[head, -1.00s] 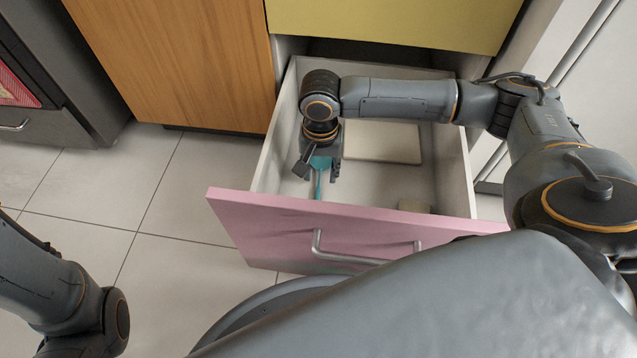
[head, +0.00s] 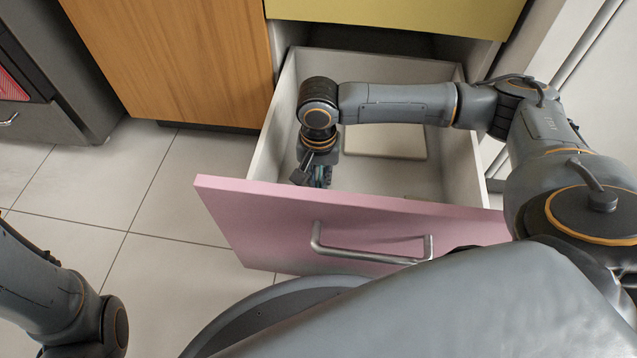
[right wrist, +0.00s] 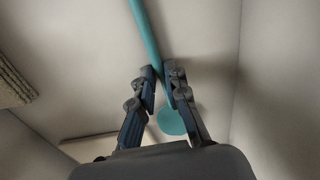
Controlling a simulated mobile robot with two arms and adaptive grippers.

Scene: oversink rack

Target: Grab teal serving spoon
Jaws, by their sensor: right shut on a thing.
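The teal serving spoon (right wrist: 171,122) lies in the open drawer, its handle running up past my fingertips in the right wrist view. My right gripper (right wrist: 162,75) is shut on the spoon's handle, just above the bowl. One finger partly covers the bowl's edge. In the head view my right gripper (head: 314,178) is down inside the left part of the drawer, behind its pink front, and the spoon is mostly hidden there. My left gripper is out of view; only the left arm shows at lower left.
The drawer's pink front (head: 270,212) with a metal handle (head: 370,250) stands close before me. A pale flat board (head: 390,143) lies at the drawer's back. A rough beige object (right wrist: 14,82) shows at the wrist view's left. Drawer walls (head: 268,130) stand close around my gripper.

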